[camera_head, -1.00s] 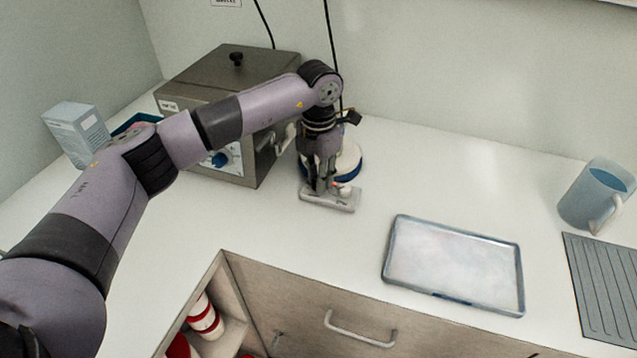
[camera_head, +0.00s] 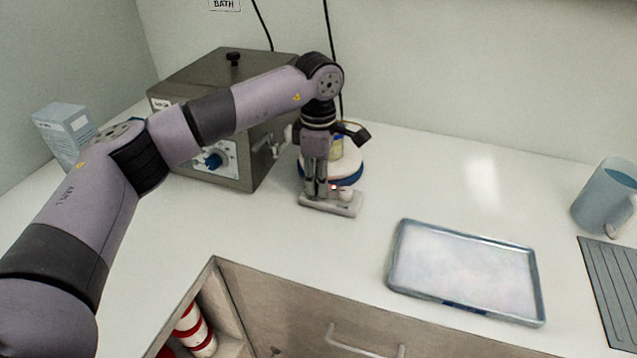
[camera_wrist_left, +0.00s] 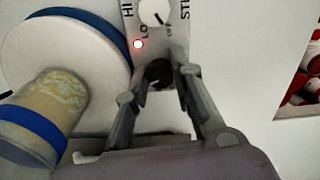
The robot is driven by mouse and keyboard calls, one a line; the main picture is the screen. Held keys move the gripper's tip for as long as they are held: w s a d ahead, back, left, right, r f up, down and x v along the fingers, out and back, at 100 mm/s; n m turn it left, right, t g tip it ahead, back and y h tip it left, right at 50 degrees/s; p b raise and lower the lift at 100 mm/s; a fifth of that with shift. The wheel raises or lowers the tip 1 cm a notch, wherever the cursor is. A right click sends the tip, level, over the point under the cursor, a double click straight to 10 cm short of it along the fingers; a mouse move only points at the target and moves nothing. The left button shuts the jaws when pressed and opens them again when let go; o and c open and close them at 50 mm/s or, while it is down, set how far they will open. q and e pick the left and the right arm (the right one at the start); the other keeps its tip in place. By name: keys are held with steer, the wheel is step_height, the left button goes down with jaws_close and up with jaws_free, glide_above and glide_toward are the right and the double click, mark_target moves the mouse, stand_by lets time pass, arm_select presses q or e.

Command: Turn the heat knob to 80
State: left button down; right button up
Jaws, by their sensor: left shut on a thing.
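A hotplate stirrer with a white round top and blue band (camera_head: 350,172) stands on the counter. Its pale front base (camera_head: 342,207) faces me. My left gripper (camera_head: 318,192) points down at this front panel. In the left wrist view, the gripper (camera_wrist_left: 160,88) is shut on a dark knob (camera_wrist_left: 158,73), partly hidden between the fingers. I cannot read a number at the held knob.
A jar with a blue band (camera_wrist_left: 40,118) stands on the round top. A metal tray (camera_head: 465,270) and blue mug (camera_head: 604,197) lie to the right. An open cabinet is below.

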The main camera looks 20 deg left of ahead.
arm_select(q)
steer(key=shift+r+m+b, duration=0.1)
steer(key=shift+m+b, duration=0.4)
steer(key=shift+m, duration=1.7)
steer(key=c, duration=1.4)
jaws_free()
steer(key=shift+r, duration=4)
